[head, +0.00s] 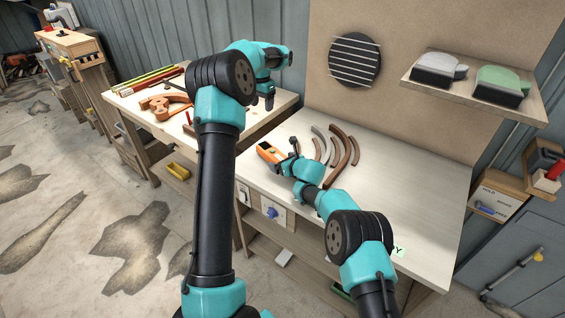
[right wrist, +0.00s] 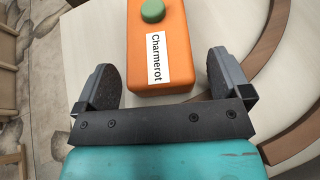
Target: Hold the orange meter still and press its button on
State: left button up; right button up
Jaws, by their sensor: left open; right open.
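The orange meter (head: 270,153) lies on the white table top near its left edge. In the right wrist view the orange meter (right wrist: 174,50) shows a round green button (right wrist: 152,11) and a white label reading "Charmerot". My right gripper (right wrist: 163,75) is open, with one finger on each side of the meter's near end and visible gaps between. In the head view my right gripper (head: 287,158) is at the meter. My left gripper (head: 269,102) is open and empty, raised well away from the meter, above the back of the tables.
Several curved brown and grey strips (head: 341,150) lie right of the meter. A second bench (head: 130,105) on the left holds an orange-brown tool and long sticks. A wall shelf (head: 475,92) carries grey and green objects. The table's right side is clear.

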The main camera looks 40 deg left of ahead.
jog(key=shift+c, duration=0.4)
pick_arm(q)
jog(key=shift+c, duration=0.4)
pick_arm(e)
jog(key=c, duration=1.1)
pick_arm(q)
grip_shut()
dwell(0.7)
jog(key=d+f+n+t+h, duration=0.1)
jog(key=d+f+n+t, duration=0.3)
jog(key=f+t, duration=0.3)
jog(key=shift+d+f+n+t+h, duration=0.2)
jog(key=shift+f+n+t+h, duration=0.1)
jog(key=shift+n+t, duration=0.55)
